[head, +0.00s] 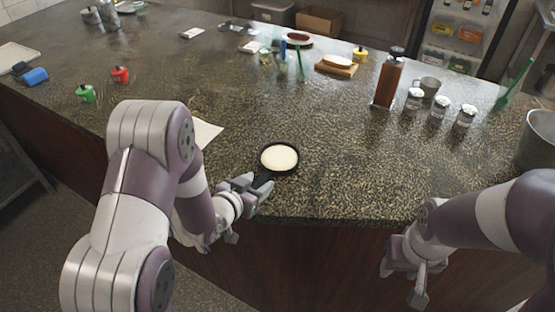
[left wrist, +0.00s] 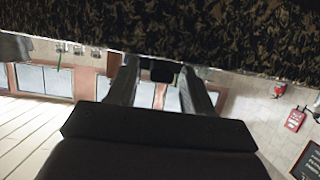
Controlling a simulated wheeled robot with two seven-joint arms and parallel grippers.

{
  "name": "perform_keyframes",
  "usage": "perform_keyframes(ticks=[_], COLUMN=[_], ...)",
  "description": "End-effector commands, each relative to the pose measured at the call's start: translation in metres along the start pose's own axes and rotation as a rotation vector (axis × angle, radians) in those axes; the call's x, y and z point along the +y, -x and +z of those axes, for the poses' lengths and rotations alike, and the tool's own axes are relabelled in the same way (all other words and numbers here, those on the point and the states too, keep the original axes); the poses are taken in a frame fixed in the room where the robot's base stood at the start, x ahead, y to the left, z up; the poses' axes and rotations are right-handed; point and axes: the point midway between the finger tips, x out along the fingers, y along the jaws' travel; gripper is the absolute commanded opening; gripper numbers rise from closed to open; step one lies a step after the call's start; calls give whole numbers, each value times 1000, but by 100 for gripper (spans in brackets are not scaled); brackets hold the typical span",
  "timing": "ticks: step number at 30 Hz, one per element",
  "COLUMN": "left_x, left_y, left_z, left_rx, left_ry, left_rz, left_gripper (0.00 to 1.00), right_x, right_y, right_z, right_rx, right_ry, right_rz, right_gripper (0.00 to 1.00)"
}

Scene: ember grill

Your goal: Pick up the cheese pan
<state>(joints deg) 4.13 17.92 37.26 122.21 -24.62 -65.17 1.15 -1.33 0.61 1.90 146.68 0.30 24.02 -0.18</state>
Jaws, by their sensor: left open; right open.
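The cheese pan (head: 280,146) is a small round black pan with a pale, creamy round of cheese (head: 280,158) in it. It sits on the dark speckled counter near the front edge, its handle pointing toward me. My left gripper (head: 259,186) is open at the handle. In the left wrist view, the dark handle end (left wrist: 160,70) shows between the two open fingers (left wrist: 160,85); I cannot tell whether they touch it. My right gripper (head: 403,284) is open and empty, in front of the counter at the lower right.
The counter (head: 340,190) is clear right of the pan. A white sheet (head: 206,132) lies left of it. A brown bottle (head: 389,78), several shakers (head: 438,107) and a metal pot (head: 536,140) stand to the right. Bread on a board (head: 338,66) is farther back.

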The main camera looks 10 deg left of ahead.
Motion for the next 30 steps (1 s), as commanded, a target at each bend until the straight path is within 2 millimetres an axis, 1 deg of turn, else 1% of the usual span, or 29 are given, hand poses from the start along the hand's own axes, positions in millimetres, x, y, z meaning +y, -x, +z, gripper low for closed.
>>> perform_keyframes(ticks=[3, 7, 8, 9, 11, 12, 13, 23, 26, 30], left_x=[0, 0, 0, 0, 0, 0, 0, 0, 0, 0], left_y=[-6, -5, -5, -5, -5, -5, -5, -4, -2, 6], left_z=[0, 0, 0, 0, 0, 0, 0, -3, -10, -30], left_rx=[0, 0, 0, 0, 0, -1, -1, 2, 4, 7], left_ry=[0, 0, 1, 1, 1, 1, 1, 0, -1, -3], left_rz=[-1, -1, -1, -1, -1, -1, -1, -1, -1, -1], left_gripper=[51, 51, 48, 35, 15, 2, 0, 0, 0, 0], right_x=[0, 0, 0, 0, 0, 0, 0, 0, 0, 0], right_y=[0, 0, 0, 0, 0, 0, 0, 0, 1, 2], right_z=[0, 0, 0, 0, 0, 0, 0, 0, 0, 0], right_rx=[0, 0, 0, 0, 0, 0, 0, 0, 0, 0], right_ry=[0, 0, 0, 0, 0, 0, 0, 0, 0, 0], right_rz=[0, 0, 0, 0, 0, 0, 0, 0, 0, 0], right_gripper=[47, 47, 47, 47, 47, 47, 47, 47, 47, 47])
